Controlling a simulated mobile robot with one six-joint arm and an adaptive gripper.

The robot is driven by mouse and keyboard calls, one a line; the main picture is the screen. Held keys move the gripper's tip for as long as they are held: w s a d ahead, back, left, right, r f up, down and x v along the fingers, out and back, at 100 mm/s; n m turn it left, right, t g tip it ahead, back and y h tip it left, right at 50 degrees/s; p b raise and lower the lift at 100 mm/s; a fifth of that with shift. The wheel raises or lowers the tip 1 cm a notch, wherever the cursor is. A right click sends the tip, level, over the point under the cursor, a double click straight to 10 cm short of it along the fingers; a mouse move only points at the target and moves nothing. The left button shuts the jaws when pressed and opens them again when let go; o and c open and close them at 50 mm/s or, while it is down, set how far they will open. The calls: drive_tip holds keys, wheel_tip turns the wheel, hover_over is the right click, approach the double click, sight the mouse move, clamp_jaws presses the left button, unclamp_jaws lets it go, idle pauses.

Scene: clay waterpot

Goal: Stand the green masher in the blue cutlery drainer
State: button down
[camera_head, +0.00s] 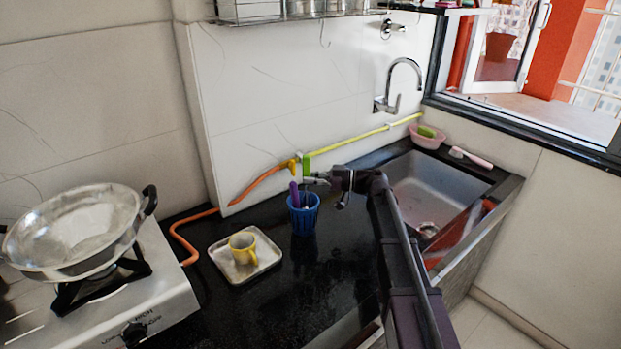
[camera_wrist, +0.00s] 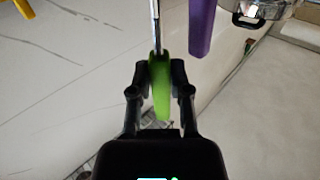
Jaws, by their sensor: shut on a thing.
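The green masher's handle (camera_head: 307,164) stands upright above the blue cutlery drainer (camera_head: 303,216) in the head view. In the wrist view the green handle (camera_wrist: 160,95) is between my two fingers and its thin metal shaft (camera_wrist: 155,25) runs away from me. My gripper (camera_head: 318,178) is shut on the handle, just above and slightly right of the drainer; it also shows in the wrist view (camera_wrist: 160,70). The masher's lower end is not clear, so I cannot tell whether it is inside the drainer's rim or above it.
A purple-handled utensil (camera_head: 293,194) stands in the drainer, close to the masher; its handle also shows in the wrist view (camera_wrist: 201,28). A tray (camera_head: 262,268) with a yellow cup (camera_head: 243,247) is to the left. A stove with a metal wok (camera_head: 75,230) is farther left. The sink (camera_head: 430,190) is right.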

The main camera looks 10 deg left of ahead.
drive_tip(key=shift+f+b, duration=0.7)
drive_tip(key=shift+f, duration=0.2)
drive_tip(key=c, duration=0.5)
unclamp_jaws()
drive_tip(key=d, duration=1.2)
drive_tip(key=shift+r, duration=0.1)
idle(0.7)
